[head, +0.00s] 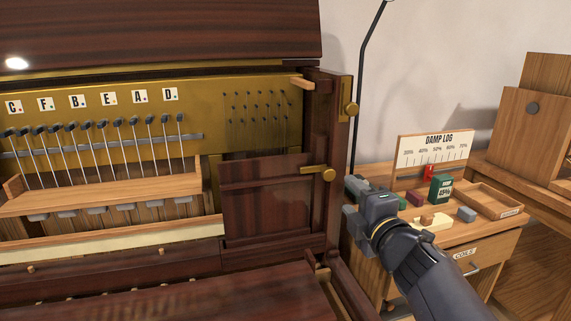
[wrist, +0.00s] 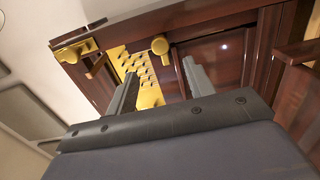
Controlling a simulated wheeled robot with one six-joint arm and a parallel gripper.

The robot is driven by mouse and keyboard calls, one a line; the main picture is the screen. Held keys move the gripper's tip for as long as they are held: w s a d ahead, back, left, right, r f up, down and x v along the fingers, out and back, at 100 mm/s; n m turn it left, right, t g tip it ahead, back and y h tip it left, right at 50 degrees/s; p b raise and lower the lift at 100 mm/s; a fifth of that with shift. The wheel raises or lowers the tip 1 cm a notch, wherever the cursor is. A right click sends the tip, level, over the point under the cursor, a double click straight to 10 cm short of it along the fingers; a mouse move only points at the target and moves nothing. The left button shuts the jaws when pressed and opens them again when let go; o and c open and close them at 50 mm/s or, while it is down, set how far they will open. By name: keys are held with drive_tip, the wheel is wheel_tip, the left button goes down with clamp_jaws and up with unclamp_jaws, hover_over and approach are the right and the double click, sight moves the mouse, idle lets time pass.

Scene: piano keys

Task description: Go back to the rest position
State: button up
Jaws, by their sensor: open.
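My gripper (head: 352,205) is in front of the right end of the piano case, between the case and the side cabinet. In the wrist view its two fingers (wrist: 160,82) stand wide apart with nothing between them. The piano (head: 270,205) fills the left and middle of the head view, with its front opened. The wrist view shows the brass knob (wrist: 160,45) beyond the fingers. I cannot tell whether the gripper touches anything.
The side cabinet (head: 480,235) on the right carries a damp log board (head: 434,150), a green box (head: 440,188), a wooden tray (head: 488,201) and small blocks. A thin black stand (head: 362,80) rises behind. Lettered tags (head: 92,102) line the brass rail at left.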

sight(330, 176)
drive_tip(key=w, duration=0.3)
drive_tip(key=w+a+b, duration=0.1)
drive_tip(key=w, duration=0.2)
drive_tip(key=w+b, duration=0.1)
drive_tip(key=w, duration=0.2)
drive_tip(key=shift+a, duration=0.4)
